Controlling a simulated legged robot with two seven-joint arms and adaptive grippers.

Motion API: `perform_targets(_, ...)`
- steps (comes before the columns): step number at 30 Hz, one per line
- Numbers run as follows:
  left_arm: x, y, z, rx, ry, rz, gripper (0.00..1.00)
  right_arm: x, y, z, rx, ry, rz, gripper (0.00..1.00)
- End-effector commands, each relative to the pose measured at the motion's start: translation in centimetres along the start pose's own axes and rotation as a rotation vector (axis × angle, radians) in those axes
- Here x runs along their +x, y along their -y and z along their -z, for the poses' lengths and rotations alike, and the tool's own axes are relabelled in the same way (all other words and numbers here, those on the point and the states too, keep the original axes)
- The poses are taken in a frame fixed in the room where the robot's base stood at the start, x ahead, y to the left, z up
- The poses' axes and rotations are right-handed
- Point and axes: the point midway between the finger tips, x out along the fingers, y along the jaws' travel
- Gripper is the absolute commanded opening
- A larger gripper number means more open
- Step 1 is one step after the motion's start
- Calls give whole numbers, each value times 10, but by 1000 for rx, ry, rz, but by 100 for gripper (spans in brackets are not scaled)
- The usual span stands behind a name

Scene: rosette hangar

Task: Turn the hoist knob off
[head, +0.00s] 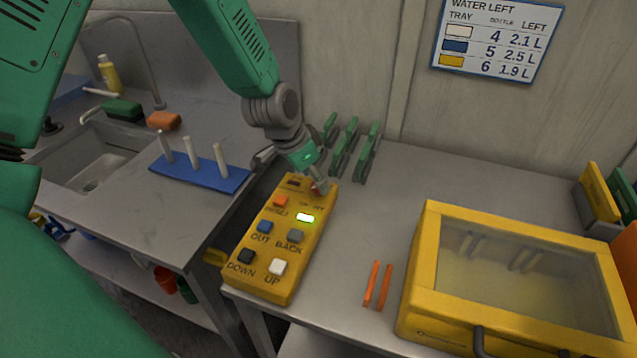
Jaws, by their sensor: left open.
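The yellow hoist control box (268,262) lies on the grey worktop with its lettered face up. At its far end, a small red part that looks like the knob (316,187) shows beside an ON/OFF label, partly hidden by my gripper. My left gripper (300,175) is open over the far end of the box, with one fingertip at the red part. I cannot tell whether it touches. The knob's exact setting is hidden. My right gripper is out of view.
Several buttons, including a white UP button (277,267), sit on the box face. Green clips (353,150) stand behind it. Orange sticks (378,285) and a yellow glass-lidded case (420,270) lie to the right. A blue peg rack (205,177) and a sink (95,165) are left.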

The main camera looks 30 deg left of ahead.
Motion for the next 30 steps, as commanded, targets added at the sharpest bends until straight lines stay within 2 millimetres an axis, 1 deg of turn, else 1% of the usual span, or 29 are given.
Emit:
perform_targets(1, 8, 0, -1, -1, 1, -2, 51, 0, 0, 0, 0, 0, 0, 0)
perform_targets(6, 23, 2, -2, -4, -1, -3, 51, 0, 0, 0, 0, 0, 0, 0)
perform_targets(10, 27, 2, -1, -4, -2, -2, 51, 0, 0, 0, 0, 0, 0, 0)
perform_targets(16, 27, 2, -1, -3, -2, -2, 51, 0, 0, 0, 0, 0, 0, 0)
perform_targets(17, 27, 2, -1, -3, -2, -2, 47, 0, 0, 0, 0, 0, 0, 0)
perform_targets(18, 27, 2, -1, -3, -2, -2, 33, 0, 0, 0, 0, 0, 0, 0)
perform_targets(21, 26, 2, -1, -3, -2, 0, 1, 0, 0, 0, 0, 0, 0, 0)
perform_targets(30, 25, 2, 1, -15, -5, 6, 2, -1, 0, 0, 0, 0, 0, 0)
